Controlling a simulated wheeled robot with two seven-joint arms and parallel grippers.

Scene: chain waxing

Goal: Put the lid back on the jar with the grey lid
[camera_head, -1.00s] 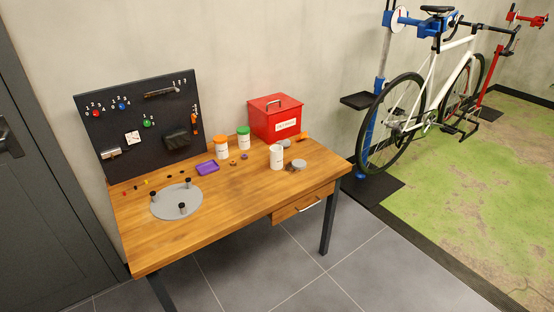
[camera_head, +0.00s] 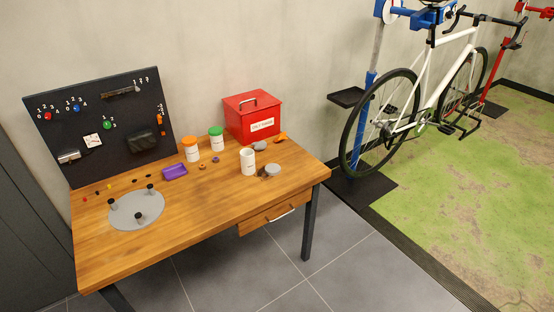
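A white jar (camera_head: 248,162) stands upright on the right part of the wooden table, and no coloured lid shows on its top. A grey round lid (camera_head: 272,170) lies on the table just right of the jar, apart from its top. Another grey roundish thing (camera_head: 259,145) lies behind the jar; I cannot tell what it is. Two other white jars stand farther back, one with an orange lid (camera_head: 190,141) and one with a green lid (camera_head: 215,131). Neither of my grippers is in view.
The wooden table (camera_head: 185,215) has a clear front part. A grey disc (camera_head: 130,213) with black pegs, a purple tray (camera_head: 174,171) and small parts lie on its left. A red box (camera_head: 252,117) and pegboard (camera_head: 100,125) stand at the back. A bicycle (camera_head: 425,95) on a stand is right.

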